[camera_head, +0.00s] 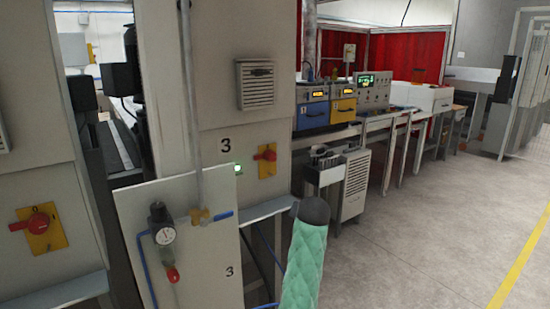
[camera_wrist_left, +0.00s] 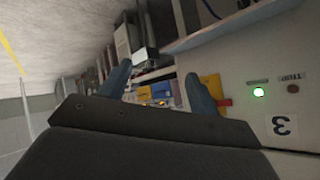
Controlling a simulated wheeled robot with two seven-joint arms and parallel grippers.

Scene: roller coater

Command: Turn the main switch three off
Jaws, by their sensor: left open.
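Main switch three, a red rotary handle on a yellow plate (camera_head: 265,160), is on the pale cabinet panel to the right of the black "3". The red handle looks roughly horizontal in the head view. In the left wrist view the yellow plate (camera_wrist_left: 211,88) shows partly behind a finger, with a bit of red handle beside it. My left gripper (camera_wrist_left: 158,70) is open, with nothing visible between its fingers. One finger overlaps the plate in the picture; I cannot tell contact. The gripper's fingers do not show in the head view. My right gripper is not in view.
A green lamp (camera_head: 238,169) is lit left of the switch. Another red-yellow switch (camera_head: 41,228) is far left. Benches with instruments (camera_head: 342,105) line the right. The floor (camera_head: 420,230) is clear.

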